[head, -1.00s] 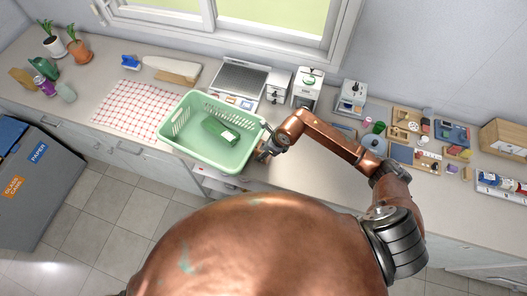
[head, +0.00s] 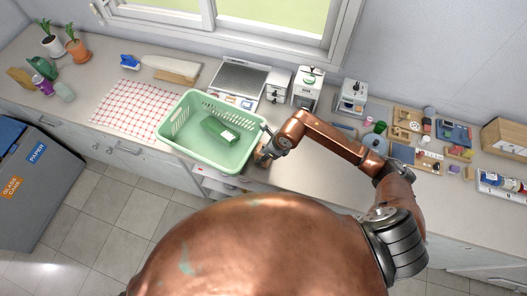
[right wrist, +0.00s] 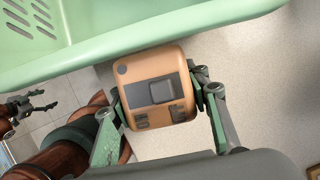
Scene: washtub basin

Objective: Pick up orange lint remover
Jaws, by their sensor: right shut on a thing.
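The orange lint remover (right wrist: 137,75), a rounded box with a dark grey panel and switch, is between the two fingers of my right gripper (right wrist: 160,99) in the right wrist view. The fingers are shut on its sides. In the head view my right gripper (head: 263,158) is at the right end of the green basket, and the lint remover is too small there to make out clearly. My left gripper (right wrist: 31,107) shows small at the left of the right wrist view, with its fingers apart and nothing seen between them.
Scales and small items line the back and right. The counter (head: 305,178) right of the basket is clear.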

